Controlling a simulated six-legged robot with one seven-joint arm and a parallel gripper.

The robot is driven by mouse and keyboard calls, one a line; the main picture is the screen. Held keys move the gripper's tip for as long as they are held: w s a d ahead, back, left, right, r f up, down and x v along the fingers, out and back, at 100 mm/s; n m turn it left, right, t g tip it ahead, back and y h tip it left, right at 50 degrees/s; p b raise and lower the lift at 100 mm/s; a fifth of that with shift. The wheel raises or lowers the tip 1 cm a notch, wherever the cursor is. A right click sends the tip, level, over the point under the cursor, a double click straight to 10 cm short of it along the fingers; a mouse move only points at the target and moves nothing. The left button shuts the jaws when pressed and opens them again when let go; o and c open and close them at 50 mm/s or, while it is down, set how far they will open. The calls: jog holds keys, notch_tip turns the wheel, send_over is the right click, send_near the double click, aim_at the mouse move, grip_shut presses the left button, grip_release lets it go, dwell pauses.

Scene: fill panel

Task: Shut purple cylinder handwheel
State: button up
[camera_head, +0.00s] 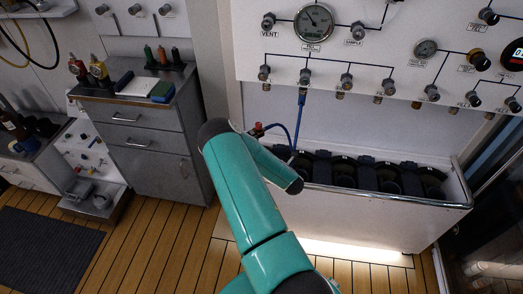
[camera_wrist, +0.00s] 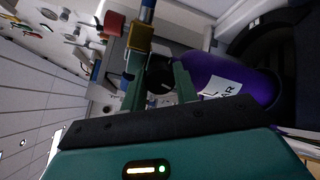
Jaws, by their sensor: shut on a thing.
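The purple cylinder (camera_wrist: 240,82) lies to the right of my fingers in the wrist view, with a white label partly in sight. Its handwheel (camera_wrist: 160,86) is a dark round knob between my two green fingers. My gripper (camera_wrist: 160,72) is shut on this handwheel. The handwheel's exact angle is too dark to tell. In the head view my teal arm covers the place of contact, and the purple cylinder and gripper are not seen there.
A brass fitting (camera_wrist: 139,38) with a blue hose (camera_wrist: 147,10) and a red knob (camera_wrist: 113,24) is close beyond my fingers. The white cylinder trough (camera_head: 370,210) holds several dark cylinders. A gauge panel (camera_head: 385,75) hangs above.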

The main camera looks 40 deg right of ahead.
jog(key=shift+m+t+y, duration=0.25)
jog(key=shift+m+y, duration=0.05)
jog(key=shift+m, duration=7.8)
jog(key=shift+m+t+y, duration=0.25)
jog(key=shift+m+y, duration=0.05)
jog(key=shift+m, duration=7.8)
jog(key=o, duration=1)
jog(key=shift+c, duration=0.2)
jog(key=shift+s+f, duration=0.1)
jog(key=s+a, duration=0.1)
jog(key=s, duration=1.2)
jog(key=shift+s+a+f, duration=0.15)
jog(key=shift+s+a, duration=0.1)
jog(key=shift+s, duration=0.05)
